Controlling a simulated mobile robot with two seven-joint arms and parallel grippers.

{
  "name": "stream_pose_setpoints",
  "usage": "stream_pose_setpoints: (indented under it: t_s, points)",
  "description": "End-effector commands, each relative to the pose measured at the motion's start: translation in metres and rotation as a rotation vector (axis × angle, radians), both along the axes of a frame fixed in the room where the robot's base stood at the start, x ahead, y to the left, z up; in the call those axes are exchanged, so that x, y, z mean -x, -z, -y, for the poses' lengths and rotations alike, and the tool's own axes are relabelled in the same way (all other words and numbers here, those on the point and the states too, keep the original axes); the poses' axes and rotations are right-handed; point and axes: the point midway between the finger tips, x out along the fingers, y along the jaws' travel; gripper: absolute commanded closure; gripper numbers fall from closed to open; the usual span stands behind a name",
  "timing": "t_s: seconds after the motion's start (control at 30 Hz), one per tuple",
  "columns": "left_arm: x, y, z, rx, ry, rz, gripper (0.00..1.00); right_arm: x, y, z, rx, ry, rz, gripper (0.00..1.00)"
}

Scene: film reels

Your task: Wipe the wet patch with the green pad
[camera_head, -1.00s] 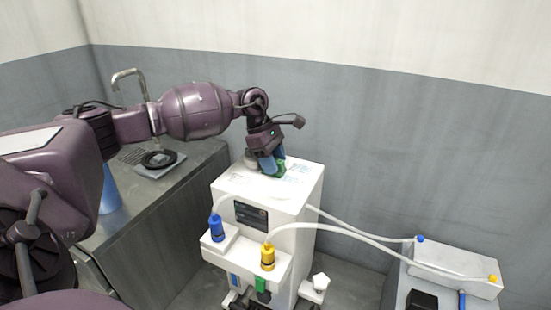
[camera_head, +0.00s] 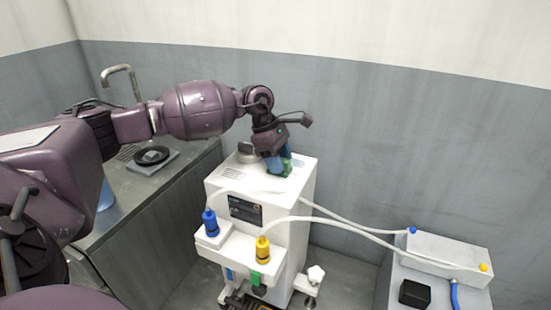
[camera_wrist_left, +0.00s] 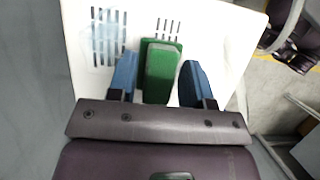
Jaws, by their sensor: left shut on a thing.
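The green pad (camera_head: 287,169) is between the blue fingers of my left gripper (camera_head: 279,167), low over the top of the white machine (camera_head: 305,190). The left wrist view shows the pad (camera_wrist_left: 162,70) between the two blue fingers (camera_wrist_left: 158,82). My left gripper is shut on it. I cannot tell whether the pad touches the surface. A faint bluish wet patch (camera_wrist_left: 88,48) lies on the white top, over a slotted vent, left of the pad in the wrist view. In the head view the gripper hides part of this area. My right gripper is not in view.
A grey round cap (camera_head: 246,150) stands on the machine top. Blue (camera_head: 210,223) and yellow (camera_head: 262,250) connectors are at its front. Hoses run right to a white box (camera_head: 445,255). A metal counter with a faucet (camera_head: 122,78) stands at left; a wall is behind.

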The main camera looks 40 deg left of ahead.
Motion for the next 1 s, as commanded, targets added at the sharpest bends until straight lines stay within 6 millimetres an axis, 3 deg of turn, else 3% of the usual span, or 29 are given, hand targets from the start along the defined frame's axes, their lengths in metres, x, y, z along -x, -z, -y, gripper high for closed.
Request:
stream_pose_setpoints:
  t_s: [0.03, 1.0]
  points:
    - [0.001, 0.007, 0.005, 0.002, 0.005, -0.011, 0.73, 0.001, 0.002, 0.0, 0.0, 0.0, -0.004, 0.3]
    - [-0.013, 0.004, 0.058, 0.0, 0.004, -0.012, 0.73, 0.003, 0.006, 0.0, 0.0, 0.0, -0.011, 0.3]
